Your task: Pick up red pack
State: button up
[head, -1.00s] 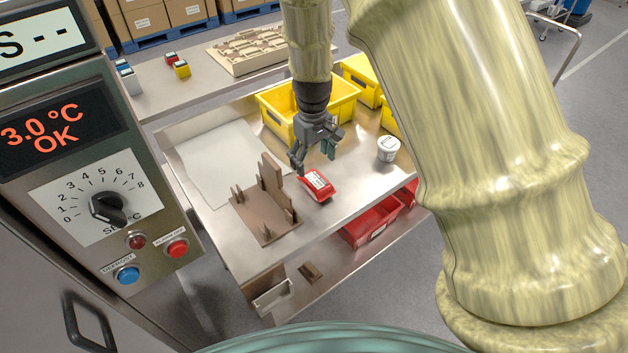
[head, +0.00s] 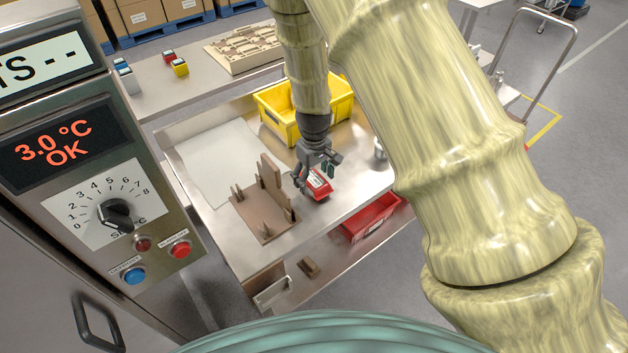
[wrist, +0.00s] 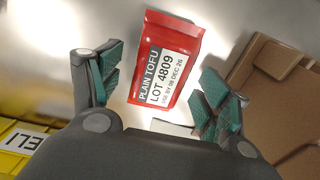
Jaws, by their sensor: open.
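The red pack (head: 318,186) lies on the steel table beside the brown fixture. In the wrist view the red pack (wrist: 166,62) has a label reading "PLAIN TOFU LOT 4809" and sits ahead of and between the open fingers, tilted slightly. My gripper (head: 314,175) is just above the pack with its fingers apart, one on each side of it. In the wrist view my gripper (wrist: 160,88) shows teal finger pads that look clear of the pack's sides. Part of the pack is hidden by the gripper in the head view.
The brown fixture (head: 262,212) with upright posts stands close at the left of the pack. A red bin (head: 370,218) sits on the lower shelf. A pale sheet (head: 215,160) covers the table's left.

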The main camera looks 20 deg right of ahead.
jog(key=shift+f, duration=0.45)
jog(key=shift+c, duration=0.2)
jog(key=c, duration=1.2)
jog(key=shift+c, duration=0.2)
jog(key=shift+w+r, duration=0.1)
jog(key=shift+r, duration=0.05)
jog(key=shift+r+b, duration=0.65)
jog(key=shift+r, duration=0.25)
jog(key=shift+s+r+b, duration=0.45)
jog(key=shift+r+b, duration=0.1)
jog(key=shift+r, duration=0.1)
jog(key=s+d+r+b, duration=0.1)
jog(key=s+b, duration=0.3)
jog(key=s, duration=1.1)
jog(key=shift+r, duration=0.35)
